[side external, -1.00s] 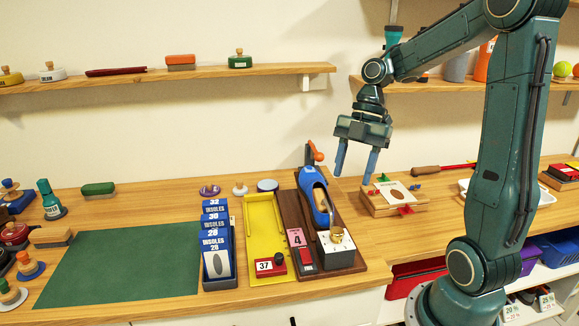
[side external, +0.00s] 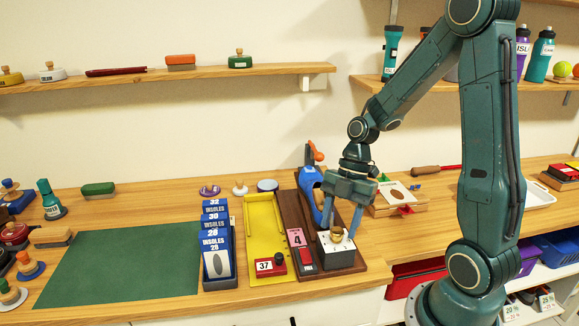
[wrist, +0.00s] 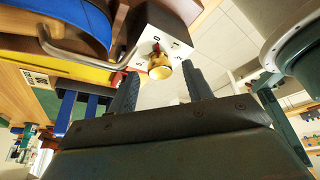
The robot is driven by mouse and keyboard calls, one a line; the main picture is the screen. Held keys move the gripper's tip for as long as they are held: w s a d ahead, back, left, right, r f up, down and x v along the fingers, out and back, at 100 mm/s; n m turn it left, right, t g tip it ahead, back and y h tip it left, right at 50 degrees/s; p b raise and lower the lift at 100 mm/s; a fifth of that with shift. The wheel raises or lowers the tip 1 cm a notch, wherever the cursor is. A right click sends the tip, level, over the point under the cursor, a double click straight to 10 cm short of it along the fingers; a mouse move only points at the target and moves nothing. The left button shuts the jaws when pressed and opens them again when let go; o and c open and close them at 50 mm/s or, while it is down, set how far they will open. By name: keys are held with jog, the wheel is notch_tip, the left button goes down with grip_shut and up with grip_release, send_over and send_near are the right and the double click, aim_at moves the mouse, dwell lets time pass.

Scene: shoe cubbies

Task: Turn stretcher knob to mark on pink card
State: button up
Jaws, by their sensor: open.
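The brass stretcher knob (side external: 337,235) sits on a white dial face on a dark box (side external: 343,251) at the near end of the brown stretcher board (side external: 318,252). A blue shoe form (side external: 310,188) stands behind it, partly hidden by my gripper. The pink card (side external: 296,238) with a black 4 stands left of the dial. My gripper (side external: 341,229) is open and points down, its fingers on either side of the knob. In the wrist view the knob (wrist: 159,68) shows between the fingertips (wrist: 162,76), with no clear contact.
A yellow tray (side external: 264,222) with a red 37 block and a blue insoles box (side external: 217,248) stand to the left. The green mat (side external: 122,264) is clear.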

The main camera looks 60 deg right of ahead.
jog(key=shift+f, duration=0.15)
jog(key=c, duration=1)
jog(key=shift+o, duration=0.2)
jog(key=shift+m, duration=0.3)
jog(key=m+t, duration=0.1)
jog(key=m, duration=0.3)
jog(key=shift+s+a+t, duration=0.1)
jog(key=shift+s+t, duration=0.1)
jog(key=shift+t, duration=0.2)
jog(key=m, duration=0.2)
jog(key=m+t+h, duration=0.1)
jog(key=m, duration=0.1)
jog(key=shift+s+a+m, duration=0.1)
jog(key=shift+s+m, duration=0.05)
jog(key=shift+m, duration=0.25)
